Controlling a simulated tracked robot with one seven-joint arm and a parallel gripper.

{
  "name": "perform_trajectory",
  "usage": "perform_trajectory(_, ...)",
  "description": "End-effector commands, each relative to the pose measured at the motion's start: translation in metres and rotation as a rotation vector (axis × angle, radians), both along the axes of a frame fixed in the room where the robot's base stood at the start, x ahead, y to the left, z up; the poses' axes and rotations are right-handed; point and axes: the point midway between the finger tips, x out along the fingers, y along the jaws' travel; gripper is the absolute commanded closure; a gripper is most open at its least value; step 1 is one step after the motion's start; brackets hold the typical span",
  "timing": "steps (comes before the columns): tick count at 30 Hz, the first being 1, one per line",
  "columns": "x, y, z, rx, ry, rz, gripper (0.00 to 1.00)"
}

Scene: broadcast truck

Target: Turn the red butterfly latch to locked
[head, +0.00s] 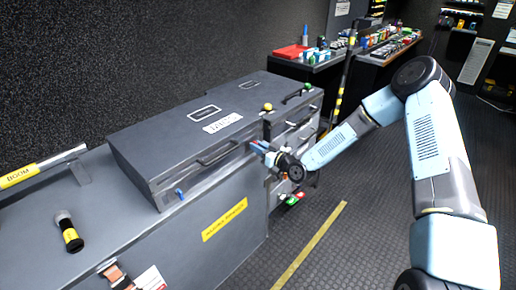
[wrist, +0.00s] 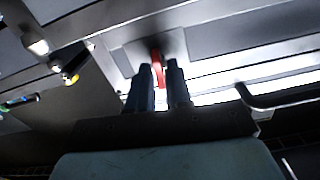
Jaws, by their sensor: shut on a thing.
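The red butterfly latch (wrist: 157,66) shows in the wrist view as a narrow red piece between my gripper's fingertips, in front of a grey plate on the case. My gripper (wrist: 160,76) is shut on it, one dark finger on each side. In the head view my gripper (head: 264,149) reaches the front of the grey case (head: 150,150) near its right part. The red latch is hidden there behind the gripper. How far the latch is turned cannot be told.
A case handle (head: 217,155) sticks out left of my gripper. A blue latch (head: 179,193) is on the case's left front. A yellow knob (head: 268,106) and a green knob (head: 307,87) stand near the right end.

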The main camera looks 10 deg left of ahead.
Motion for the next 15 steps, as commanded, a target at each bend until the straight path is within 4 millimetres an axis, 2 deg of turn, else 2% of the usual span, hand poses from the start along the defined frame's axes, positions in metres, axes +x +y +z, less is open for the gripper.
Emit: perform_trajectory(15,0.0038,-0.0034,-0.0023,0.234,0.39,-0.005,1.0)
